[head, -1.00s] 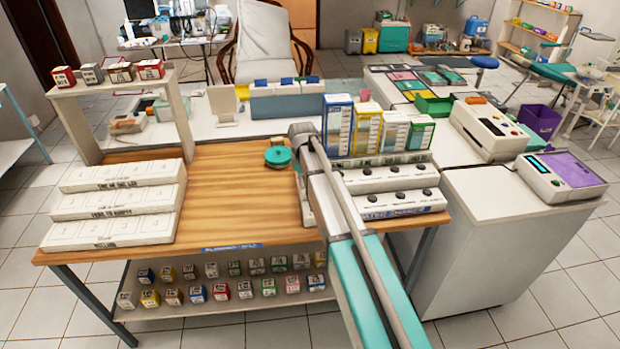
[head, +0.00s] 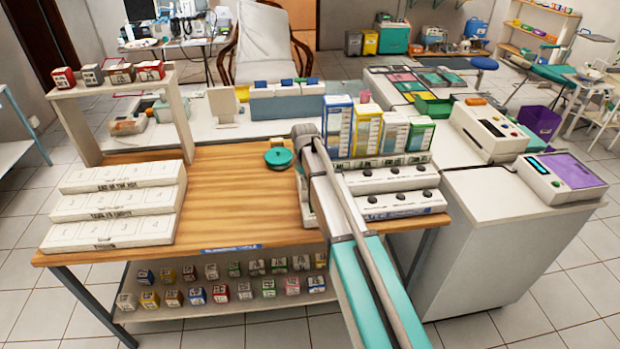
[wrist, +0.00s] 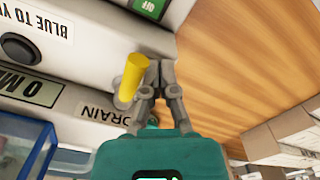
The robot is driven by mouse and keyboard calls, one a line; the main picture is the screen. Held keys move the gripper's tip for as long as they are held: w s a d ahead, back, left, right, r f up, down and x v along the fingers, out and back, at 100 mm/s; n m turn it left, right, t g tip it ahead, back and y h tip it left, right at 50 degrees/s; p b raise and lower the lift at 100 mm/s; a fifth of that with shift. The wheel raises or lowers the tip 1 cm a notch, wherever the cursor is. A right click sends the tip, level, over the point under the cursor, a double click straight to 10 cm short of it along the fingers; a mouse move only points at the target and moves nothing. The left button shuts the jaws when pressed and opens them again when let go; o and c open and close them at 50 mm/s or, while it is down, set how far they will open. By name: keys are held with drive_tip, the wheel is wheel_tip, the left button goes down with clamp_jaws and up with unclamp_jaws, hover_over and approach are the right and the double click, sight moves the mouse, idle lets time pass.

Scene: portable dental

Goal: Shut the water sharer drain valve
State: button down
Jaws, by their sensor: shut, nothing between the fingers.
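In the wrist view a yellow valve lever (wrist: 132,78) stands out from a pale panel beside a label reading DRAIN (wrist: 98,112). My gripper (wrist: 158,62) is shut, with its grey fingers together and empty. The fingers are immediately right of the lever in the picture; whether they touch it I cannot tell. The lever's lower end and its pivot are partly hard to make out beside the fingers. In the head view my own arm hides the lever and my gripper.
A wooden table top (head: 235,195) has clear space in its middle. Stepped white trays (head: 115,205) stand at its left. Coloured boxes (head: 367,132) and white units with black knobs (head: 400,202) stand right of my arm. A blue-edged clear container (wrist: 25,148) is near the gripper.

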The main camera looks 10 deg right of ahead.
drive_tip(key=shift+d, duration=0.25)
drive_tip(key=shift+s+d, duration=0.15)
drive_tip(key=shift+d, duration=0.25)
idle(0.5)
drive_tip(key=shift+d, duration=1.05)
idle(0.5)
